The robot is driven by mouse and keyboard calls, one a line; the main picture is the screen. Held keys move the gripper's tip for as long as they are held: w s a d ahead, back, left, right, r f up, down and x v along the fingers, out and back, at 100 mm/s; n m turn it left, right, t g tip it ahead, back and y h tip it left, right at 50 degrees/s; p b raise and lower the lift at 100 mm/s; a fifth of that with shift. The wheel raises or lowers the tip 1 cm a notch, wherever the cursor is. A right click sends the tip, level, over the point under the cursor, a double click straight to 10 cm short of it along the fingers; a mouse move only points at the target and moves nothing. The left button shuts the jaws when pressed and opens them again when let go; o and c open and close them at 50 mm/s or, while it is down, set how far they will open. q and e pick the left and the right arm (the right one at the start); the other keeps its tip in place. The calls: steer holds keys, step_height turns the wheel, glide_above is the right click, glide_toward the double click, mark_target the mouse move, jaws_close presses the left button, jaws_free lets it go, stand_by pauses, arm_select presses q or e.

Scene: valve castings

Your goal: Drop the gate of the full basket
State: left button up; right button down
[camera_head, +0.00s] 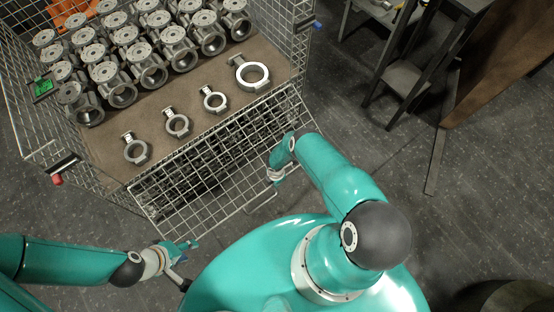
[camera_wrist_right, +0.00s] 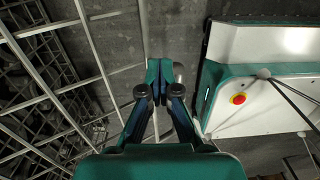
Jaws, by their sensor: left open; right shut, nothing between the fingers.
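The wire basket (camera_head: 110,185) stands at the upper left in the head view, with valve castings (camera_head: 150,62) in rows on a brown sheet. Its front mesh gate (camera_head: 215,165) slants outward from the front toward me; lower-layer castings show dimly through it. My left gripper (camera_head: 186,250) is open beside the gate's near left corner; contact cannot be told. My right gripper (camera_head: 276,176) is shut and empty at the gate's right part. In the right wrist view, its fingers (camera_wrist_right: 165,82) are together beside the mesh (camera_wrist_right: 95,45), and whether they touch it is unclear.
A red-tipped latch (camera_head: 60,170) and a blue-tipped latch (camera_head: 308,24) sit at the basket's front corners. Several ring-shaped castings (camera_head: 177,124) lie near its front edge. Dark stands (camera_head: 405,78) and a brown panel (camera_head: 495,80) are at the upper right.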

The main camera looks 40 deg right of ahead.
steer(key=shift+s+a+f, duration=0.1)
steer(key=shift+s+a, duration=0.1)
steer(key=shift+a, duration=0.35)
steer(key=s+d+r, duration=0.1)
steer(key=s+r, duration=0.6)
steer(key=r, duration=0.5)
steer(key=a+r+n, duration=0.4)
steer(key=a+n, duration=0.6)
steer(key=n, duration=0.8)
step_height(320, 180, down, 13)
steer(key=w, duration=0.1)
steer(key=shift+w+f, duration=0.2)
steer(key=shift+w, duration=0.2)
steer(key=shift+d, duration=0.1)
